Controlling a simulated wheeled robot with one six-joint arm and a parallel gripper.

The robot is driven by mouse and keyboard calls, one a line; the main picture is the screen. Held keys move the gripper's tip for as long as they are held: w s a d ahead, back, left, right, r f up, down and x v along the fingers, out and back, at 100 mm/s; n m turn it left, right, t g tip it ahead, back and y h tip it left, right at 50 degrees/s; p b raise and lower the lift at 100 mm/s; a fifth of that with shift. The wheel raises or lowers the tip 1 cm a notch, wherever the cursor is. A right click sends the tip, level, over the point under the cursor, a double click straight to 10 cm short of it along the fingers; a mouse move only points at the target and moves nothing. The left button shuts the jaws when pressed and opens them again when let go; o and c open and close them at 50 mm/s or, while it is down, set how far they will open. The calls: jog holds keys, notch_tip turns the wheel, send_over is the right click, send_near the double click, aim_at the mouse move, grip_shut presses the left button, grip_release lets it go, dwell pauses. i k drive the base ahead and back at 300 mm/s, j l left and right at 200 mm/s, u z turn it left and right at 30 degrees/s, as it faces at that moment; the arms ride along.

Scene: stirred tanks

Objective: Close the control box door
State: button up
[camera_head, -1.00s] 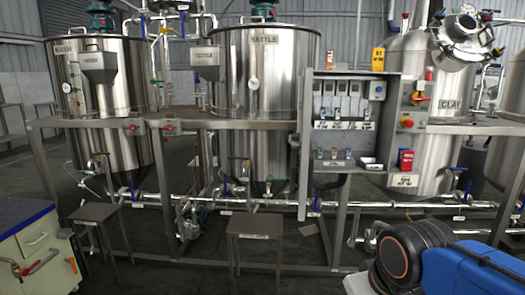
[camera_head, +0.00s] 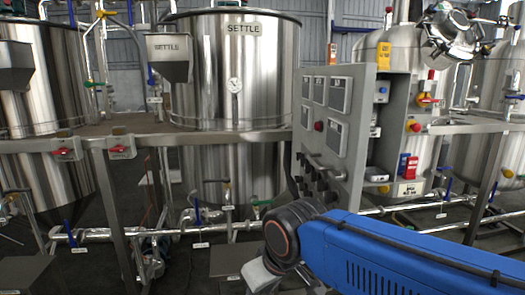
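The control box door (camera_head: 338,118) stands partly open in the head view, left of the middle of its box. Its outer face is grey, with several square meters, a red button and rows of knobs. Past its right edge I see a strip of the control box (camera_head: 397,108), with blue and yellow parts inside and a red-and-yellow knob on its side. The rest of the inside is hidden behind the door. My blue arm comes in from the lower right, its dark joint just below the door in the picture. My gripper's fingers do not show.
A steel SETTLE tank (camera_head: 235,75) stands behind the frame left of the door. A steel rail (camera_head: 190,138) with red-handled valves runs left of it. Pipes with blue valve handles run low across the scene. A dark stool (camera_head: 232,260) stands at the bottom middle.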

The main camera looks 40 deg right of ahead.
aim_at(337, 106)
jog(key=i+j+u, duration=0.15)
jog(key=i, duration=0.65)
jog(key=i+j+z, duration=0.15)
jog(key=z, duration=0.25)
jog(key=i+j+z, duration=0.2)
jog(key=z, duration=0.15)
jog(key=j+z, duration=0.25)
jog(key=z, duration=0.2)
jog(key=i+j+z, duration=0.1)
jog(key=j+z, duration=0.2)
jog(key=z, duration=0.15)
jog(key=j+z, duration=0.25)
jog(key=z, duration=0.2)
jog(key=k+j+z, duration=0.1)
jog(key=j+z, duration=0.15)
jog(key=z, duration=0.25)
jog(key=k+j+z, duration=0.1)
jog(key=j+z, duration=0.15)
jog(key=z, duration=0.2)
jog(key=k, duration=0.5)
jog(key=i, duration=0.5)
